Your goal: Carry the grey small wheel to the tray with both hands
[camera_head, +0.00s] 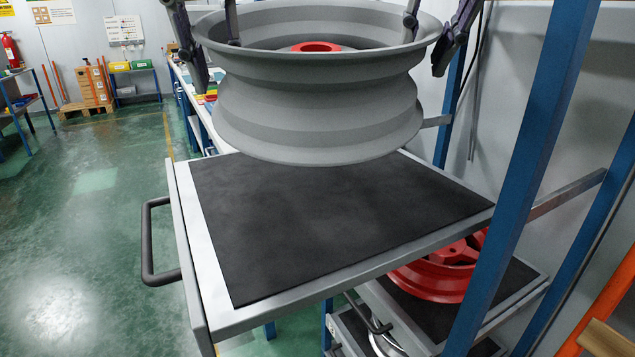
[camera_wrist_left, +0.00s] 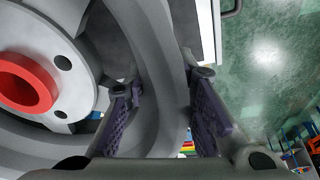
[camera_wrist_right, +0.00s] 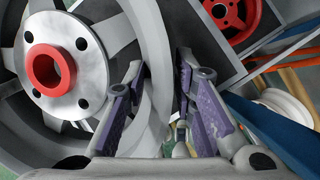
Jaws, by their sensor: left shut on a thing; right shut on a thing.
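The grey small wheel (camera_head: 315,105) hangs above the tray, its open side up, with a red hub (camera_head: 316,47) inside. The tray (camera_head: 330,225) is a pulled-out shelf with a black mat and a pale metal rim. My left gripper (camera_head: 212,55) is shut on the wheel's left rim; the left wrist view (camera_wrist_left: 165,95) shows its fingers either side of the rim. My right gripper (camera_head: 428,40) is shut on the right rim, also seen in the right wrist view (camera_wrist_right: 160,85). The wheel's underside is hidden; in the head view, bare mat shows in front of it.
A blue rack post (camera_head: 530,150) stands close to the tray's right side. A red wheel (camera_head: 440,275) lies on a lower shelf. A black handle (camera_head: 148,242) sticks out from the tray's left edge. Green floor on the left is open.

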